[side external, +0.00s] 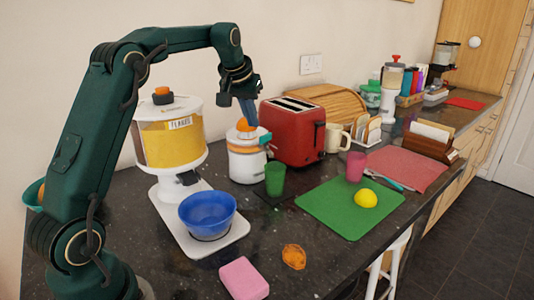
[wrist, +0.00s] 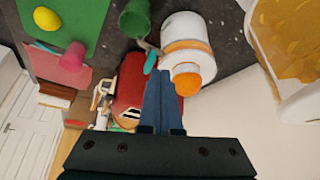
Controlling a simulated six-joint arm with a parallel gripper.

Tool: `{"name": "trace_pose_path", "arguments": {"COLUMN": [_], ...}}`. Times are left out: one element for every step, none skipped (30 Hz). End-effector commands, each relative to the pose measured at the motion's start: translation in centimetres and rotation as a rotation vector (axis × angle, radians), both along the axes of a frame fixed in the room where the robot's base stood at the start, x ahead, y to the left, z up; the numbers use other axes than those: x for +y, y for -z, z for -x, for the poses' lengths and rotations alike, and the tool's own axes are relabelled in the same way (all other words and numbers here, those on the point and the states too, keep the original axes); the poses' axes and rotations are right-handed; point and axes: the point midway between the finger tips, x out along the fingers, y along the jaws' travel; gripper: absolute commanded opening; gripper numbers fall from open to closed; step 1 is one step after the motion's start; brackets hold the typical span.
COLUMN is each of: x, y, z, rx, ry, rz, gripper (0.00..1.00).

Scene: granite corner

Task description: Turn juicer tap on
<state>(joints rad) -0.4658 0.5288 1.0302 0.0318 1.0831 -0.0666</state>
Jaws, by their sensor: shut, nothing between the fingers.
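The juicer (side external: 248,162) is white with an orange band and an orange fruit half on top. It stands left of the red toaster; it also shows in the wrist view (wrist: 187,32). Its teal tap lever (side external: 265,138) sticks out on the right side near the top. In the wrist view the lever (wrist: 151,63) appears just past my fingertips. My gripper (side external: 252,122) has blue fingers, shut and empty, pointing down beside the juicer's top, close to the lever. I cannot tell whether they touch it. A green cup (side external: 275,180) stands in front of the juicer, under the lever side.
A red toaster (side external: 292,132) stands close behind and right. A yellow dispenser (side external: 170,140) with a blue bowl (side external: 207,212) on its base is at left. A green mat (side external: 345,212) with a lemon (side external: 366,198) and a pink cup (side external: 355,167) are at right.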

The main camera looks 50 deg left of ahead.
Motion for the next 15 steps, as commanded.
{"name": "trace_pose_path", "arguments": {"x": [0.0,-0.1,-0.1,0.0,0.0,0.0,0.0,0.0,0.0,0.0,0.0,0.0,0.0,0.0,0.0], "y": [0.7,1.1,1.6,1.9,2.3,2.7,3.0,3.3,3.6,3.8,3.9,4.1,4.2,4.3,4.4], "z": [0.1,0.1,0.1,0.1,0.1,0.0,0.0,0.0,0.0,0.0,0.0,0.0,0.0,0.0,0.0], "rx": [0.005,0.004,0.004,0.004,0.004,0.004,0.003,0.003,0.003,0.003,0.002,0.002,0.002,0.002,0.001], "ry": [0.000,0.000,0.000,0.000,0.000,0.000,0.000,0.000,0.000,0.000,0.000,0.001,0.001,0.001,0.001], "rz": [0.002,0.001,0.001,0.001,0.001,0.001,0.001,0.002,0.002,0.002,0.001,0.001,0.001,0.001,0.000], "gripper": [0.00,0.00,0.00,0.00,0.00,0.00,0.00,0.00,0.00,0.00,0.00,0.00,0.00,0.00,0.00]}}
